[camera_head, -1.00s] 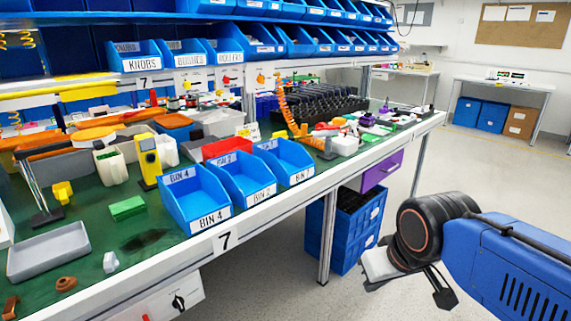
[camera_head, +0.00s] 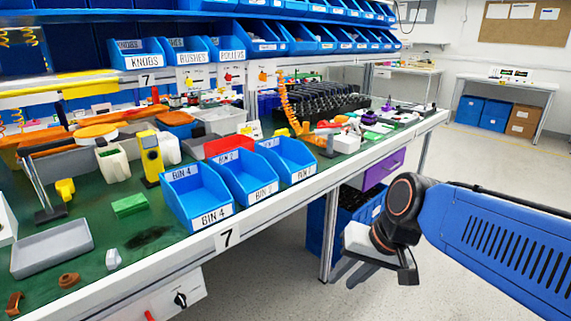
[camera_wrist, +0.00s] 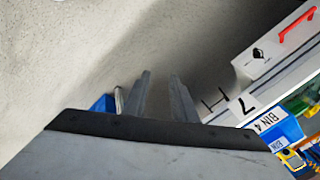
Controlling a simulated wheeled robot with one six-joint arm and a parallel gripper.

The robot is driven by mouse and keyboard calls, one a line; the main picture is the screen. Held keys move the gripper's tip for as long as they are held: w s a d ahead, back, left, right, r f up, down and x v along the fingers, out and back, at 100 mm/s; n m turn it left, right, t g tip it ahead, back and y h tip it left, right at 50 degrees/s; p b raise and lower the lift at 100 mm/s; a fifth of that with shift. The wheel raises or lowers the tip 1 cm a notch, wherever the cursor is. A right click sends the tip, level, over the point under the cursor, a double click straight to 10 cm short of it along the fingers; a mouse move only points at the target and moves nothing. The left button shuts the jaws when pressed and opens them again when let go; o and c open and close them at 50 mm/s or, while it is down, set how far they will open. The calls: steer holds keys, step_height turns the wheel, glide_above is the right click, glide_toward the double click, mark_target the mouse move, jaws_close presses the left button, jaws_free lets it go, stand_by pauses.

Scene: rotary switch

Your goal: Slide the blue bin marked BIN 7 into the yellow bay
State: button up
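Three blue bins stand in a row at the bench's front edge. The left one, BIN 4 (camera_head: 196,197), is clearly marked. The middle bin (camera_head: 246,176) and right bin (camera_head: 288,158) have labels starting BIN, but I cannot read their numbers surely; none is clearly BIN 7. BIN 4 also shows at the right of the wrist view (camera_wrist: 270,128). My gripper (camera_head: 350,277) is over the floor in front of the bench, right of and apart from the bins. Its fingers (camera_wrist: 160,76) are spread with nothing between them. I cannot clearly make out a yellow bay; a yellow panel (camera_head: 77,92) shows under the shelf.
A red bin (camera_head: 229,146) stands behind the row. A grey tray (camera_head: 52,248) and green block (camera_head: 129,205) lie left of BIN 4. A "7" plate (camera_head: 228,238) marks the bench edge. Blue crates (camera_head: 322,232) stand under the bench. The floor before it is clear.

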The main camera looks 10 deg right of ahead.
steer(key=w+a+r+m+t+y, duration=0.2)
steer(key=w+r+m+y, duration=0.15)
steer(key=w+m, duration=0.5)
steer(key=w+a+r+m+t+y, duration=0.25)
steer(key=w+m+y, duration=0.2)
steer(key=w, duration=0.65)
steer(key=w+d+r+m+t+h, duration=0.25)
steer(key=w+d+m+t, duration=0.55)
steer(key=w+d+m, duration=0.7)
steer(key=n, duration=0.2)
glide_above(298, 165)
steer(key=w, duration=0.1)
steer(key=shift+w+d+r, duration=0.1)
steer(key=shift+r, duration=0.35)
jaws_close()
